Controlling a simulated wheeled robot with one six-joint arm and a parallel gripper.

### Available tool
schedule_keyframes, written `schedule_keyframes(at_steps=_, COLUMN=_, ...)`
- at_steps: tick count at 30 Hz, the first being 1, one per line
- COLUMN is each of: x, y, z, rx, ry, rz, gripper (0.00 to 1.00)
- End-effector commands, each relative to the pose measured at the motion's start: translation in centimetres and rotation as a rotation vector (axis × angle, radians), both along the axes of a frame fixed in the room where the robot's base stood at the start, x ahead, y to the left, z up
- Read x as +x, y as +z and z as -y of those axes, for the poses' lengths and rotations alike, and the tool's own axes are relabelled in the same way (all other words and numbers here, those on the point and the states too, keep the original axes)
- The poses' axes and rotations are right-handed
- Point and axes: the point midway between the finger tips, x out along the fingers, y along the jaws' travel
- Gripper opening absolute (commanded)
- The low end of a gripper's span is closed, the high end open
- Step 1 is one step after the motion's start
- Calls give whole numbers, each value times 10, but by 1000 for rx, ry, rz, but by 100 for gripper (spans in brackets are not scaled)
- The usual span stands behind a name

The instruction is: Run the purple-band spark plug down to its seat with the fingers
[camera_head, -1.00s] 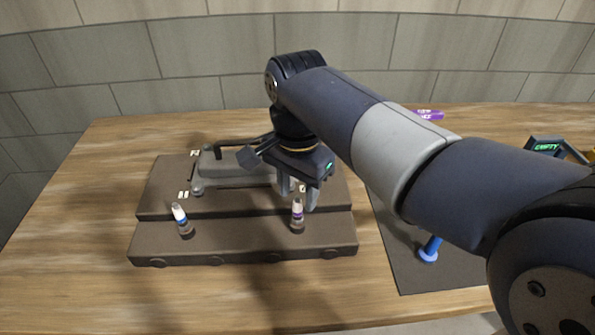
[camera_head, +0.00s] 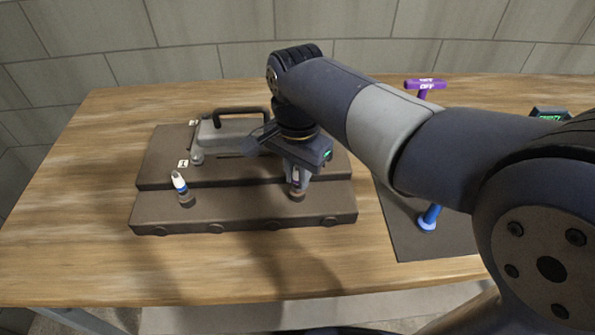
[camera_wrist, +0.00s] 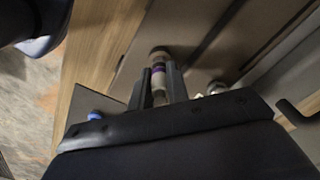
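The purple-band spark plug (camera_head: 296,183) stands upright at the right of the engine block's front step (camera_head: 240,206). In the wrist view its purple band (camera_wrist: 158,68) shows between the fingertips. My gripper (camera_head: 299,174) points down over the plug, one finger on each side. In the wrist view the fingers (camera_wrist: 159,84) lie close against the plug on both sides, with no clear gap. The plug's lower end meets a dark round hole. How deep it sits is hard to tell. The plug's upper part is partly hidden by the fingers.
A white plug with a blue band (camera_head: 180,187) stands tilted at the left of the step. A grey cover with a black handle (camera_head: 241,112) lies behind.

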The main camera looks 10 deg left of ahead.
Motion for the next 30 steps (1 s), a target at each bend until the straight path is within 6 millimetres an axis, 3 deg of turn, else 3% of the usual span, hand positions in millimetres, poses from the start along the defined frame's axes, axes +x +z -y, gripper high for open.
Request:
schedule_keyframes(at_steps=6, x=0, y=0, z=0, rx=-1, ry=0, rz=0, gripper=0)
schedule_keyframes(at_steps=13, x=0, y=1, z=0, rx=-1, ry=-44, rz=0, gripper=0)
schedule_keyframes(at_steps=30, x=0, y=1, z=0, rx=-2, ry=-667, rz=-1, gripper=0)
